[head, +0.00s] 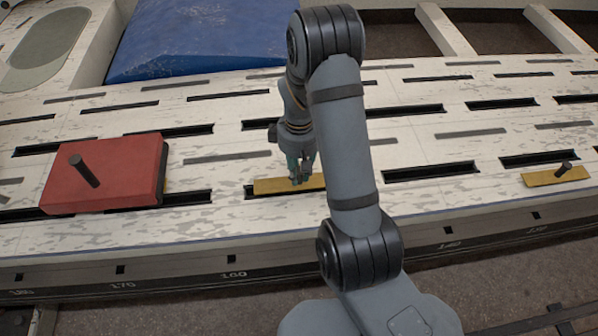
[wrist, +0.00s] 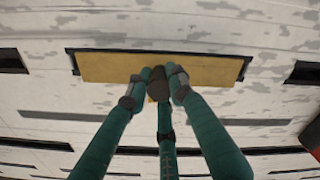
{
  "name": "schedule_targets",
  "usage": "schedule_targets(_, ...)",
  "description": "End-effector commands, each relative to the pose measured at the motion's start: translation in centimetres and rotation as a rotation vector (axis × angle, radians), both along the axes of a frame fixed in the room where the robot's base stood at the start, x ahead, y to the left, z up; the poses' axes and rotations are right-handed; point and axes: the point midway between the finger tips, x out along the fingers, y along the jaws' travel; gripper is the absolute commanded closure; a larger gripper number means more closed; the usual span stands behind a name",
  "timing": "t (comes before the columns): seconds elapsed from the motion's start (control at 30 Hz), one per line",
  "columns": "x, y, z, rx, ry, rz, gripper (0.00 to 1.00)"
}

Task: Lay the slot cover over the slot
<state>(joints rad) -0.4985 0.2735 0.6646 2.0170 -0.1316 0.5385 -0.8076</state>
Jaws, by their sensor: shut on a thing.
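The slot cover (head: 272,186) is a flat yellow plate near the front of the pale bench, partly hidden behind my arm. My gripper (head: 299,179) is above it, its fingers shut on the dark knob in the middle of the cover. In the wrist view the cover (wrist: 210,69) lies lengthwise along a dark slot (wrist: 73,62), whose dark edge shows at the ends and along the far side. My gripper (wrist: 158,82) closes around the knob there. I cannot tell whether the cover rests on the bench or is slightly above it.
A red block (head: 115,172) with a dark peg sits on the left. A second yellow plate (head: 556,177) with a dark knob lies at the right. A blue padded object (head: 205,38) is at the back. Several open slots run across the bench (head: 420,210).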

Motion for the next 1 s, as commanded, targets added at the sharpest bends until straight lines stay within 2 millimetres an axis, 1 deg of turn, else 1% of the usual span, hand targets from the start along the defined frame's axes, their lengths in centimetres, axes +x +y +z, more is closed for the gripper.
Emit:
schedule_targets(0.73, 0.0, 0.0, -2.0, 0.000, 0.000, 0.000, 1.00)
schedule_targets(0.77, 0.0, 0.0, -1.9, 0.000, 0.000, 0.000, 0.78)
schedule_targets(1.0, 0.0, 0.0, -1.8, 0.000, 0.000, 0.000, 0.64)
